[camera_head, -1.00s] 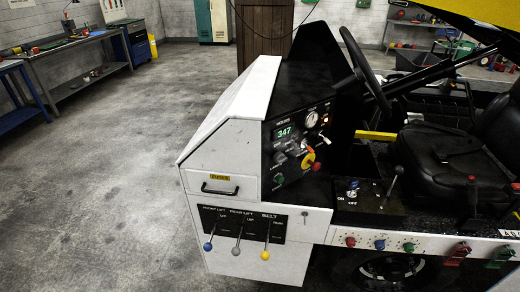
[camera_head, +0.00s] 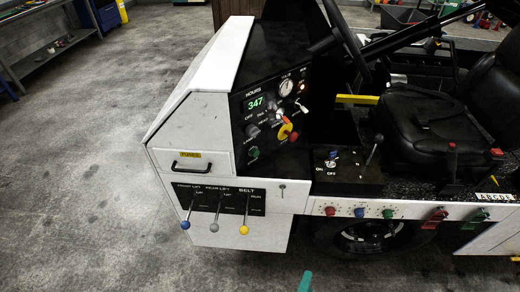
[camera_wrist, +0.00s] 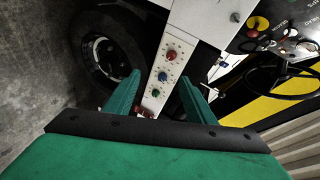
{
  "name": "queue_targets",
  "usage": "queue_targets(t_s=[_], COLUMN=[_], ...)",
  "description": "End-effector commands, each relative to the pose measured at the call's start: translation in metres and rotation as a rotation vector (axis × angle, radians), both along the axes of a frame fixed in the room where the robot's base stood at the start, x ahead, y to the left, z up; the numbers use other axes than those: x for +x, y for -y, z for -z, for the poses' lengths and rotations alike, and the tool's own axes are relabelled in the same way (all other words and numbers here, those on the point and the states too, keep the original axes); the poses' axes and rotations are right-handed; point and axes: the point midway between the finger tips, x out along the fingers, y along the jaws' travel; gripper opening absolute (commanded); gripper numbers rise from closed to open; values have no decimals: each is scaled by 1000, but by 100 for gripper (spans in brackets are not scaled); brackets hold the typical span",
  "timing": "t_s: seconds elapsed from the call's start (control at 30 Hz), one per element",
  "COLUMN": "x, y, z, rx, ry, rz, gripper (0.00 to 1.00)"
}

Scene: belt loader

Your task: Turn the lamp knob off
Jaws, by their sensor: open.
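The dark control panel (camera_head: 270,112) on the loader's white front carries several knobs and a display reading 347. A dark grey round knob (camera_head: 252,131) sits at its left, with small lettering around it that includes OFF; it looks like the lamp knob, but its label and pointer are too small to read surely. A green part of my gripper (camera_head: 306,283) shows at the bottom edge of the head view, low and well away from the panel. In the wrist view my gripper (camera_wrist: 158,88) is open, with nothing between its green fingers.
Near the knob are a red-and-yellow switch (camera_head: 288,132) and a green button (camera_head: 253,153). Below are a drawer handle (camera_head: 189,167) and blue, grey and yellow levers (camera_head: 245,230). A side strip with coloured knobs (camera_wrist: 162,75) and a wheel (camera_wrist: 105,50) lie before my gripper. Floor at left is clear.

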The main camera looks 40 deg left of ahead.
Motion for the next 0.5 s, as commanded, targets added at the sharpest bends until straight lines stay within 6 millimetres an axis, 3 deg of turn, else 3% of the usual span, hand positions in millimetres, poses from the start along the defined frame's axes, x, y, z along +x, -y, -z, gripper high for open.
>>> queue_targets(t_s=[0.03, 0.27, 0.5], x=[20, 93, 154], y=[-9, -54, -112], z=[-3, -25, -82], rx=[100, 581, 1016], ry=[-11, -143, -352], rz=[-2, -39, -153], gripper=[50, 50, 50])
